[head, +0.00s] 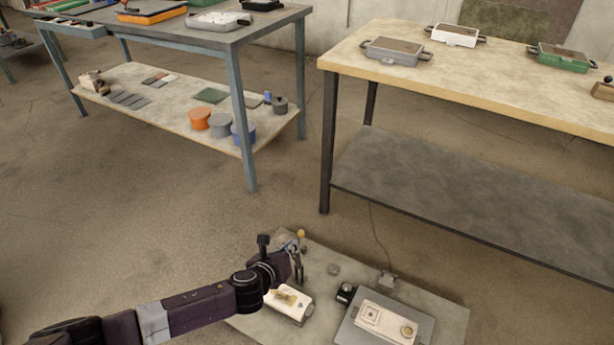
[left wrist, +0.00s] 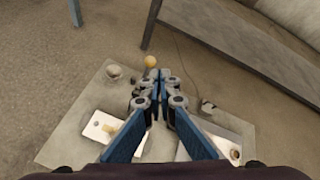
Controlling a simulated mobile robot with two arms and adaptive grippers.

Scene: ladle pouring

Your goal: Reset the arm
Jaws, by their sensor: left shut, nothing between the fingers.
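My left gripper (head: 297,268) hangs above the far left part of a low grey work surface (head: 440,310). In the left wrist view its fingers (left wrist: 154,78) are together and hold nothing. My left arm reaches in from the lower left of the head view. A white box with a yellowish piece on it (head: 291,300) lies below and just in front of the gripper, and also shows in the left wrist view (left wrist: 100,128). My right gripper is in neither view.
A grey plate with a cream block (head: 385,322) lies to the right, with a small black device (head: 346,293) beside it. A small yellow ball (head: 301,234) is near the back corner. A wooden-topped bench (head: 470,75) and a blue-legged table (head: 245,40) stand beyond open floor.

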